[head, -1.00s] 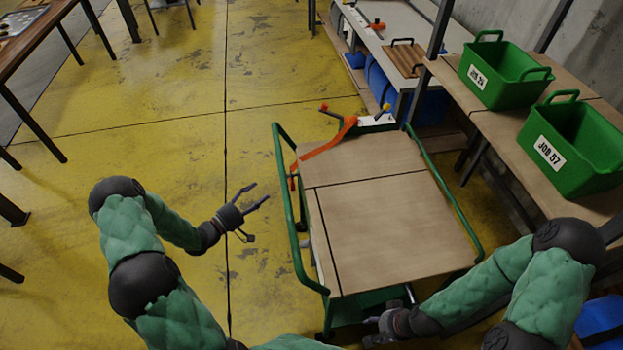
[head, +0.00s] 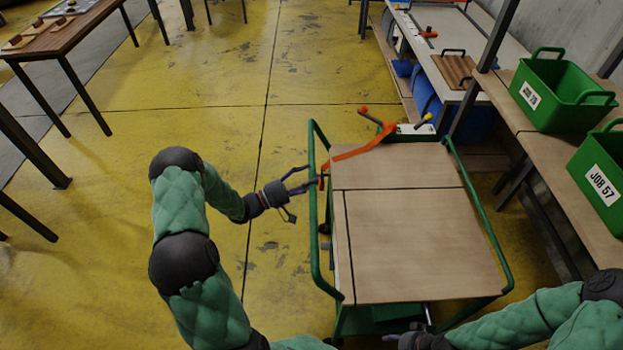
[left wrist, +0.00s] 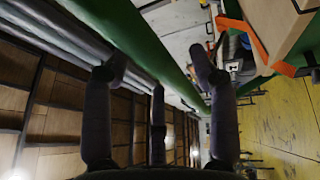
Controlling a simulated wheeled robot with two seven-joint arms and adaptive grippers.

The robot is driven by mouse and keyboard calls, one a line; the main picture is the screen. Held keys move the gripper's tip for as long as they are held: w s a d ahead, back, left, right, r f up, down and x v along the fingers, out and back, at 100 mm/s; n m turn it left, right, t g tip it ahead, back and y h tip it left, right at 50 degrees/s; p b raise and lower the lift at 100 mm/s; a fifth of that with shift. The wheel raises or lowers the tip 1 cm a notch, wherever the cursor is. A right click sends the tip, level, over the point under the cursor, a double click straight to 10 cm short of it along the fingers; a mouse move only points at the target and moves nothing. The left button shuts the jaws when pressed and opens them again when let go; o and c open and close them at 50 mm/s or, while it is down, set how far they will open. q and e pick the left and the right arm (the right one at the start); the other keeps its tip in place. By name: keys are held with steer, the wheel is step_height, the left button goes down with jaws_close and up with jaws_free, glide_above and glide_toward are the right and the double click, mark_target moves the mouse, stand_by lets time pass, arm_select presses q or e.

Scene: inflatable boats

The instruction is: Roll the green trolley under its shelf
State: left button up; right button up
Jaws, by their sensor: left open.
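The green trolley (head: 420,240) stands on the yellow floor in the head view, with a brown board top and green tube rails on its sides. My left gripper (head: 306,177) is open at the trolley's left rail, near its far end. In the left wrist view, a green rail (left wrist: 165,55) runs between the spread fingers (left wrist: 160,85); contact is unclear. My right gripper (head: 405,341) is at the trolley's near edge, cut off by the picture's bottom, so its jaws are hidden. The wooden shelf (head: 545,165) on dark posts stands to the right of the trolley.
Green crates (head: 562,92) labelled JOB 29 and JOB 57 (head: 600,180) sit on the shelf. A grey-topped bench (head: 450,60) stands beyond. A wooden table (head: 60,42) is at upper left; floor between is clear.

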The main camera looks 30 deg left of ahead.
arm_select(q)
steer(key=shift+w+d+r, duration=0.15)
steer(key=shift+w+d, duration=0.2)
steer(key=shift+w, duration=0.15)
jaws_close()
steer(key=shift+d, duration=0.1)
